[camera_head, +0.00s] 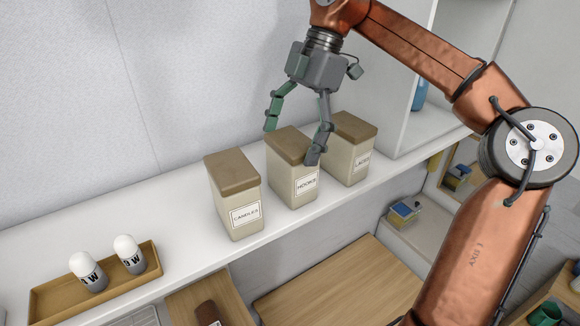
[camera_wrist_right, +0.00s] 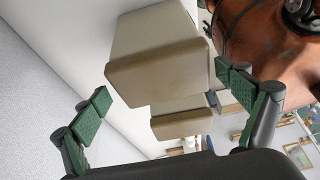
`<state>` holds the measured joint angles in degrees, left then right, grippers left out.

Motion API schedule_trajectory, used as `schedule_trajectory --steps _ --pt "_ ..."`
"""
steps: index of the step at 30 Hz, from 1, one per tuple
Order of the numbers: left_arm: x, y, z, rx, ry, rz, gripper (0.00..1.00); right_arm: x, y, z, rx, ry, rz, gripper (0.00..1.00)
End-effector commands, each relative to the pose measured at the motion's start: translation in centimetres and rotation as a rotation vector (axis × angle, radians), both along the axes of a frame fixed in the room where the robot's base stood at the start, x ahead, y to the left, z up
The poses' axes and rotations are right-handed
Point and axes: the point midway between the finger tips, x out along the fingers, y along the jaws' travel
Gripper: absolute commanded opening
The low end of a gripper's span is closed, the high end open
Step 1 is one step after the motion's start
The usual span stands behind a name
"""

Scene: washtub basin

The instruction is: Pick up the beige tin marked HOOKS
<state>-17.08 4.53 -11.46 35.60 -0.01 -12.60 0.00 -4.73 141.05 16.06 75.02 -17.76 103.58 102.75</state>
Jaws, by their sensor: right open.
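The beige tin marked HOOKS (camera_head: 293,185) stands upright on a white shelf, with a brown lid, between two similar tins. My right gripper (camera_head: 291,142) is open above it, pointing down. One finger is at the lid's left far side; the other overlaps its right near side in the head view. I cannot tell whether either finger touches it. In the right wrist view a large tin lid (camera_wrist_right: 155,75), likely the HOOKS tin's, lies between the spread green finger pads; no label shows there. My left gripper is not in view.
The CANDLES tin (camera_head: 233,205) stands close on the left, and another labelled tin (camera_head: 352,155) close on the right. A tan tray (camera_head: 95,283) with two white-topped shakers (camera_head: 129,254) is at the far left. The grey wall (camera_head: 150,90) rises behind the shelf (camera_head: 185,222).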

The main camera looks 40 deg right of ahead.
Motion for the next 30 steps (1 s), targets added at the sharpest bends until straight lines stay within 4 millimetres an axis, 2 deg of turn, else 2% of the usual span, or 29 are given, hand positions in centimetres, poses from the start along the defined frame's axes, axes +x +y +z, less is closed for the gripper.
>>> schedule_trajectory --steps 5,15,24,30 --pt "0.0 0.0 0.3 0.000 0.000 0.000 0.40 -0.1 0.4 -1.1 0.003 -0.001 0.004 0.93" --pt "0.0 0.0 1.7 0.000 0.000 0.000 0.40 -0.2 1.5 -5.1 0.003 -0.003 0.003 0.93" --pt "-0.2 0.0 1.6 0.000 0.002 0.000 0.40 -0.1 1.7 -5.5 0.002 -0.005 0.002 0.92" --pt "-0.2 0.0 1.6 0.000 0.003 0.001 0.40 -0.1 1.7 -5.5 0.002 -0.005 0.002 0.78"
